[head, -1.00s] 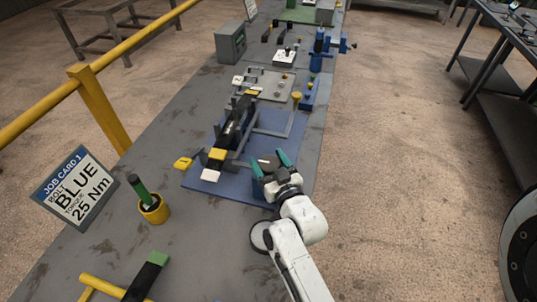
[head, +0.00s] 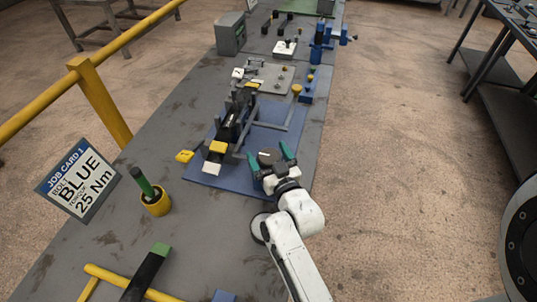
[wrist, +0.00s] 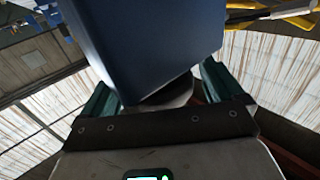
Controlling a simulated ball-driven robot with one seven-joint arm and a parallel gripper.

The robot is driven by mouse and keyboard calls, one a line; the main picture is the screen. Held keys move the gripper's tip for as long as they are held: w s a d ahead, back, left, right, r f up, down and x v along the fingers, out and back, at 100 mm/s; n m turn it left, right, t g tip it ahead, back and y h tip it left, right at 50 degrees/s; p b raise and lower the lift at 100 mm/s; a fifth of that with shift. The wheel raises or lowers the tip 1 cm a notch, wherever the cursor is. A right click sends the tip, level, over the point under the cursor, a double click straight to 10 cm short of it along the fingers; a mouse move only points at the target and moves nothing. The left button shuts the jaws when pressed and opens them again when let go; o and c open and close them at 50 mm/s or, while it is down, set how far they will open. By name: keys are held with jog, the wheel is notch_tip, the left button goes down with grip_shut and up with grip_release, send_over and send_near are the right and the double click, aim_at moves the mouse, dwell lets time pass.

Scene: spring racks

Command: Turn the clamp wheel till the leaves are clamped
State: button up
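The black leaves (head: 232,125) lie in a long dark fixture on a blue mat (head: 205,178), with yellow blocks (head: 217,147) at the near end. My gripper (head: 270,160) is over the mat's near right part, its two teal fingers spread. A dark, flat piece (head: 268,157) shows between the fingertips; I cannot tell whether it is the clamp wheel or whether the fingers touch it. In the wrist view a large dark blue block (wrist: 145,45) fills the space between and beyond the fingers, with a grey rounded part (wrist: 168,95) below it.
A grey bar with a yellow knob (head: 297,88) stands right of the leaves. A yellow cup (head: 156,203) with a green-handled tool, a job card (head: 78,182) and a green-ended black bar (head: 150,270) are on the bench's left. A yellow rail (head: 100,50) runs along the left.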

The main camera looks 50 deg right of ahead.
jog(key=shift+s+a, duration=0.35)
jog(key=shift+s, duration=0.1)
jog(key=b+v, duration=0.3)
jog(key=v, duration=0.6)
jog(key=shift+s, duration=0.3)
jog(key=shift+a, duration=0.1)
